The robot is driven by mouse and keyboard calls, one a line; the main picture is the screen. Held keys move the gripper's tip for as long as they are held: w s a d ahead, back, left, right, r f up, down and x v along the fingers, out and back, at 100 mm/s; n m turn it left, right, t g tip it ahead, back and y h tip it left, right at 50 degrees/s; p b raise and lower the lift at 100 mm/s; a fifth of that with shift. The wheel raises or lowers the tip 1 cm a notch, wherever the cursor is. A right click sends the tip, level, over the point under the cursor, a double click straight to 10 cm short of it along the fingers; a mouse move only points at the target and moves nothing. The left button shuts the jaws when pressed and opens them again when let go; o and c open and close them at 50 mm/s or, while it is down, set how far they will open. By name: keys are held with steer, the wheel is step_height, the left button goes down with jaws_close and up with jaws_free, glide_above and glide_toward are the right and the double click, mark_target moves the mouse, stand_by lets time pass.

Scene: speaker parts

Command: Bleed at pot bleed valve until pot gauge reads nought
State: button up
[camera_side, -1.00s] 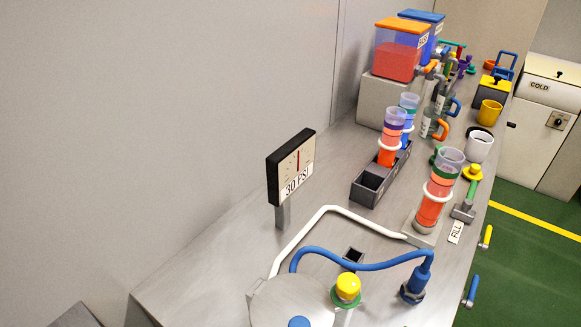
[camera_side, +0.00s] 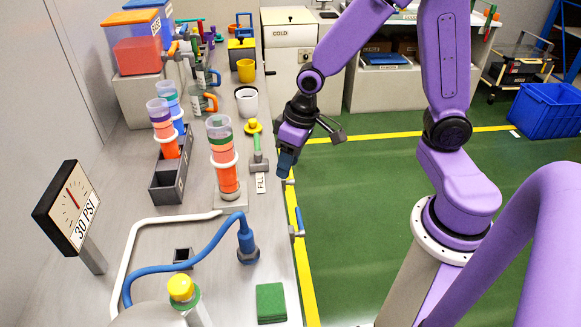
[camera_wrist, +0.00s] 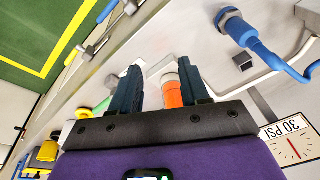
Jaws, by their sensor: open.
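The gauge (camera_side: 68,207) is a black-framed dial on a post at the left, marked 30 PSI, with a red needle. I cannot read its value; it also shows in the wrist view (camera_wrist: 293,145). A yellow knob (camera_side: 181,288) over a green ring stands by the pot (camera_side: 150,316) at the bottom edge, most of the pot being cut off. It looks like the bleed valve, but no label shows. My gripper (camera_side: 287,165) is open and empty, above the bench's right edge, away from that knob. Its two dark fingers (camera_wrist: 158,88) show in the wrist view.
A blue hose (camera_side: 190,262) and white pipe (camera_side: 131,250) cross the bench. A clear cylinder of orange liquid (camera_side: 226,175) stands beside the FILL label (camera_side: 260,183) and another yellow knob (camera_side: 253,126). A green pad (camera_side: 271,303) lies at the front edge. Green floor lies right.

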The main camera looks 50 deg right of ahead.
steer(key=w+d+f+m+t+h, duration=0.1)
steer(key=w+d+f+m+t, duration=0.1)
steer(key=w+d+f+m, duration=0.75)
steer(key=w+d+f+m+h, duration=0.1)
steer(key=w+d+f+m, duration=0.15)
steer(key=d, duration=0.55)
steer(key=w+d+f+m+h, duration=0.15)
steer(key=d+f, duration=0.25)
steer(key=d, duration=0.4)
steer(key=shift+n+t, duration=0.4)
steer(key=shift+n, duration=0.05)
steer(key=x, duration=1.7)
steer(key=shift+w+a+f, duration=0.1)
steer(key=shift+w+a, duration=0.1)
steer(key=shift+w, duration=0.05)
jaws_close()
